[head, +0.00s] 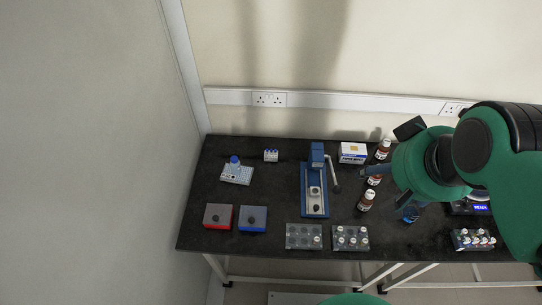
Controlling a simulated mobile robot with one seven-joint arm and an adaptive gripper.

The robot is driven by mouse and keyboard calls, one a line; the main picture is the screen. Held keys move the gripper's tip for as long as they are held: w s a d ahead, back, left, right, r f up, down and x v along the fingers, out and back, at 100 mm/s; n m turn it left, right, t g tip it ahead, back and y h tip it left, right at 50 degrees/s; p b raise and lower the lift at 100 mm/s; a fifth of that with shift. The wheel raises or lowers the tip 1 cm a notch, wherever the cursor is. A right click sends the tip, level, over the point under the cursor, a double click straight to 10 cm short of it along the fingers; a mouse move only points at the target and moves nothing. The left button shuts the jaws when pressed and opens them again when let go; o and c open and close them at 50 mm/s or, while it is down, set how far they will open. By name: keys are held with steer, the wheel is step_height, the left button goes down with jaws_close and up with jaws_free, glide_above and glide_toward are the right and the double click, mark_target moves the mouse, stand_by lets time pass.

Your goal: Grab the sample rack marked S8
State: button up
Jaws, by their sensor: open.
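No S8 mark is legible in the head view, so I cannot tell which rack bears it. A grey rack with mostly empty-looking wells (304,236) sits at the front middle of the black bench. Beside it on the right is a rack with several pale-capped vials (350,238). Another rack with pale-capped vials (474,239) sits at the front right, close to my arm. My gripper (373,171) is open above the bench by the brown bottles, largely hidden by my green wrist. It is apart from these racks.
A blue press-like stand with a lever (315,190) stands mid-bench. Brown bottles (366,201) and a white-blue box (353,152) are right of it. Red (218,216) and blue (253,218) boxes, a pale tray (237,174) and a small white-blue block (271,155) are left.

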steer(key=g, duration=0.6)
glide_above(271, 155)
step_height(271, 155, down, 34)
steer(key=shift+f+b, duration=0.45)
steer(key=shift+f, duration=3.85)
steer(key=shift+f, duration=0.1)
